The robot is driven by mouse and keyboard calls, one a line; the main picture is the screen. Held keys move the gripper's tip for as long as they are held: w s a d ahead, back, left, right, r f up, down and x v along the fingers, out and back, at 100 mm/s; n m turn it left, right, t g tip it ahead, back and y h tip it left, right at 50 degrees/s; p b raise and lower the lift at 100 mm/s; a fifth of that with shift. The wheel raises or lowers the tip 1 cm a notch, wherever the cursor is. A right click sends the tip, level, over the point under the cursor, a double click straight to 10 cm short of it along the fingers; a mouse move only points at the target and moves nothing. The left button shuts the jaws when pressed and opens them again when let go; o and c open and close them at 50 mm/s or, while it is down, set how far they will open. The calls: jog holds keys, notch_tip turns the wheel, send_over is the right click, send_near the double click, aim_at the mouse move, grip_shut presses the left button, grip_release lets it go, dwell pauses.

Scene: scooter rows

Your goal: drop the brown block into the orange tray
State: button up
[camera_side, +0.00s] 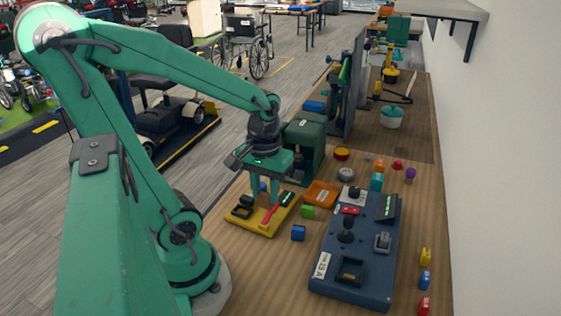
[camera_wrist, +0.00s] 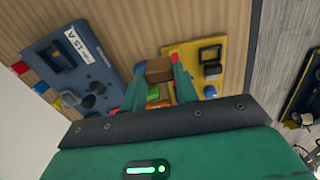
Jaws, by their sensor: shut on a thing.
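The brown block (camera_wrist: 159,70) is between the fingertips of my gripper (camera_wrist: 160,78) in the wrist view. My gripper is shut on it. In the side view my gripper (camera_side: 276,200) points down over the yellow tray (camera_side: 244,221), and I cannot make out the brown block there. The orange tray (camera_side: 322,193) lies on the bench to the right of my gripper, beside the blue-grey control panel (camera_side: 359,245). In the wrist view, orange and green patches show between my fingers, mostly hidden.
A green block (camera_side: 308,211) and a blue block (camera_side: 298,233) lie between the yellow tray and the panel. The yellow tray holds a red-handled tool and black parts. A dark green machine (camera_side: 304,146) stands behind my gripper. Small coloured pieces lie beyond and right of the panel.

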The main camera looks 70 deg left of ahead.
jog(key=shift+w, duration=0.15)
jog(key=w, duration=0.1)
send_over(325, 199)
notch_tip(325, 199, down, 6)
jog(key=shift+d+r, duration=0.1)
jog(key=shift+r, duration=0.15)
dwell(0.4)
jog(key=shift+f, duration=3)
